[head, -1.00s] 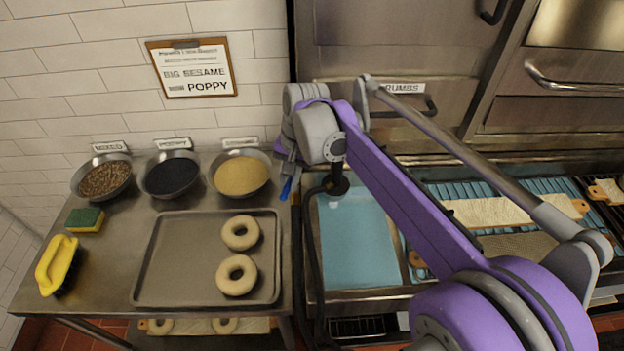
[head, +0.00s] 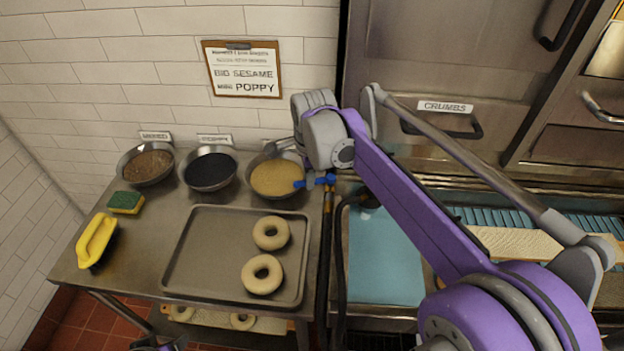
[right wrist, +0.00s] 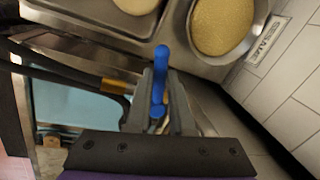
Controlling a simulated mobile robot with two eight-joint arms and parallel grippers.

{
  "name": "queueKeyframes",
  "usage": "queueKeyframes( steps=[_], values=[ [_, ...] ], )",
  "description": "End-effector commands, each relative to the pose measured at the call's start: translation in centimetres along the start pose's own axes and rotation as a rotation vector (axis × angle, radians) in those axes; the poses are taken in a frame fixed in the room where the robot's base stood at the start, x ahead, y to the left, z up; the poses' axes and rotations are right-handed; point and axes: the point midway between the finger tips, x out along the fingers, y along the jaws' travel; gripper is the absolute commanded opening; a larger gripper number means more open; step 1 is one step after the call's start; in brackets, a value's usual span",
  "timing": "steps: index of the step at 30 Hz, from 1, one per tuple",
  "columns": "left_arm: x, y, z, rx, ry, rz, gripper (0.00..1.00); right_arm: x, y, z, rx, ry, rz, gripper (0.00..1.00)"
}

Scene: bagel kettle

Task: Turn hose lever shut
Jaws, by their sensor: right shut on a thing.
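The blue hose lever (head: 314,181) lies nearly level across the top of a dark hose (head: 323,245), by the right edge of the steel table. In the right wrist view, the lever (right wrist: 159,75) stands between the two grey fingers of my right gripper (right wrist: 161,98), which is shut on it. A brass-coloured fitting (right wrist: 115,86) shows beside the fingers. In the head view, my right wrist hides most of that gripper. A small dark and purple part of my left arm shows at the bottom left edge; its fingers cannot be made out.
A tray (head: 190,262) with two bagels stands left of the hose. The sesame bowl (head: 276,178) is close to the lever, with two other seed bowls further left. A blue water basin (head: 385,265) is at right.

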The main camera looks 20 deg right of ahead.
Motion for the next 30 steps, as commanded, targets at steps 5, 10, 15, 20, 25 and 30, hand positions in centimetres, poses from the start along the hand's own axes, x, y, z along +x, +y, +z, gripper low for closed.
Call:
queueKeyframes(
  steps=[5,10,15,20,25,30],
  values=[
    [-0.2,0.0,-0.2,0.000,0.002,0.000,0.67,0.0,-0.9,0.1,0.131,0.026,-0.003,0.00],
    [-0.3,0.0,-0.4,0.000,0.004,0.000,0.67,0.1,-1.4,0.0,0.227,0.046,-0.002,0.00],
    [-0.4,0.0,-0.5,0.000,0.004,0.000,0.67,0.2,-1.7,-0.1,0.289,0.057,-0.002,0.00],
    [-0.4,0.0,-0.5,0.000,0.005,0.000,0.67,0.3,-1.8,-0.1,0.319,0.063,-0.002,0.00],
    [-0.4,0.0,-0.5,0.000,0.005,0.000,0.67,0.3,-1.9,-0.2,0.328,0.066,-0.002,0.00],
    [-0.4,0.0,-0.5,0.000,0.005,0.000,0.67,0.3,-1.9,-0.2,0.328,0.066,-0.002,0.00]
  ],
)
